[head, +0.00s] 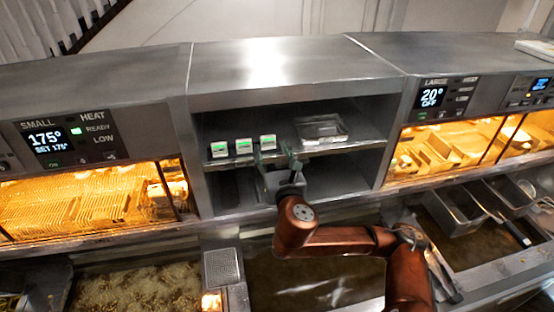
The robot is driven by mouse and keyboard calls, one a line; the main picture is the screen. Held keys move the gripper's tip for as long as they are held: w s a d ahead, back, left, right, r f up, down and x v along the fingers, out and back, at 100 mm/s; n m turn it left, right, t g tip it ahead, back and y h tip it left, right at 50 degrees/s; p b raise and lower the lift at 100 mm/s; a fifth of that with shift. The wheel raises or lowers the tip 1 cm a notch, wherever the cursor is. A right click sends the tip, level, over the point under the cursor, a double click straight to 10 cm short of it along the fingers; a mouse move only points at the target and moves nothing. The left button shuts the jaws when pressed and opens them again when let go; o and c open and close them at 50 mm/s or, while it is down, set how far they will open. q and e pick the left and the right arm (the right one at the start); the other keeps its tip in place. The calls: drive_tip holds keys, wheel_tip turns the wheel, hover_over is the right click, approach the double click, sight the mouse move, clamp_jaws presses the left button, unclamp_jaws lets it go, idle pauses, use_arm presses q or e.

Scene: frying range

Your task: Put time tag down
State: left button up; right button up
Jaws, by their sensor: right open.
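Three small white time tags with green displays stand in a row on the upper shelf (350,147) in the head view: the left tag (219,150), the middle tag (243,146) and the right tag (268,142). My right gripper (274,157) is at the shelf's front edge with its fingers pointing toward the shelf. It is open, with its fingertips close to the right tag, one on either side in the picture. I cannot tell whether they touch it. My left gripper is not in view.
A clear shallow container (321,129) sits on the shelf right of the tags. A lower compartment (335,178) is below. Lit heated bays flank the shelf, with the left control panel (70,140) above one. Oil vats (310,280) and a fry basket (455,208) lie in front.

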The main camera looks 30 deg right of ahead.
drive_tip(key=p+v, duration=0.6)
drive_tip(key=v, duration=0.1)
idle(0.3)
drive_tip(key=shift+s, duration=0.1)
idle(0.5)
